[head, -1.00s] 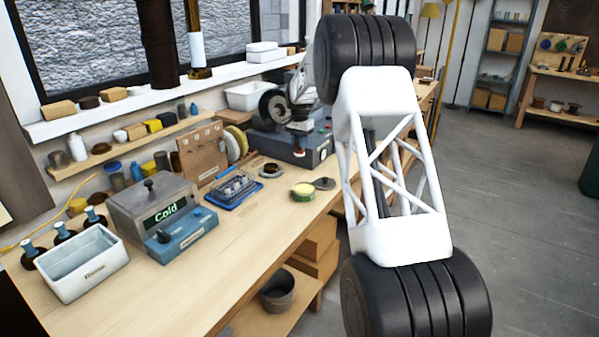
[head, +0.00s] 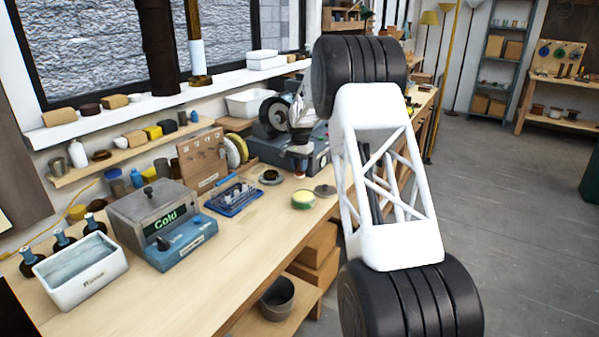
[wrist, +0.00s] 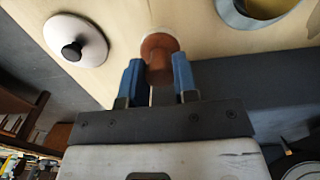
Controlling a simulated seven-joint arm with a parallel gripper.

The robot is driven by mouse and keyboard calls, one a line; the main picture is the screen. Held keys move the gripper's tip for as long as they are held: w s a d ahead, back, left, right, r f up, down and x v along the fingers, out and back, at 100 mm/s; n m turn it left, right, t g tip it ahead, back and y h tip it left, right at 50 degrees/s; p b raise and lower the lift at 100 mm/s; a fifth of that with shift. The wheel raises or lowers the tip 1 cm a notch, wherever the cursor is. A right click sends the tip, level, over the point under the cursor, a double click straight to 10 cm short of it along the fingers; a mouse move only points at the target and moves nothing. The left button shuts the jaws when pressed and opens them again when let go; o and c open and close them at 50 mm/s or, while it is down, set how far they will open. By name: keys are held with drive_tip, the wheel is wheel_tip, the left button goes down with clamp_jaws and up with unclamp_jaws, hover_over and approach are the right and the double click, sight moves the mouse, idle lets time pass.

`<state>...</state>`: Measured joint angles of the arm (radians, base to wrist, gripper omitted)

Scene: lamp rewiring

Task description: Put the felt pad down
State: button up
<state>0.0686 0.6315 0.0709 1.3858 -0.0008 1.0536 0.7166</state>
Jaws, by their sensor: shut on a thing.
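My gripper (wrist: 158,82) is shut on the felt pad (wrist: 159,50), a rounded reddish-brown piece with a pale rim at its far edge. The blue fingers stand on either side of it. In the head view my gripper (head: 299,152) is low over the wooden bench, in front of the grey machine, and the pad is a small reddish-brown spot (head: 299,173) beneath it. I cannot tell whether the pad touches the bench. Its underside is hidden.
A grey lid with a dark knob (wrist: 77,40) and a round tin with yellow contents (wrist: 258,8) lie close by on the bench. A blue tray (head: 233,198) and a dark round dish (head: 269,177) are to the left. My white arm link covers the bench's right side.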

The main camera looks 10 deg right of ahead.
sight(299, 172)
drive_tip(key=shift+f, duration=1.5)
drive_tip(key=shift+f, duration=0.15)
drive_tip(key=o, duration=0.8)
wheel_tip(299, 172, up, 12)
drive_tip(key=shift+r, duration=0.2)
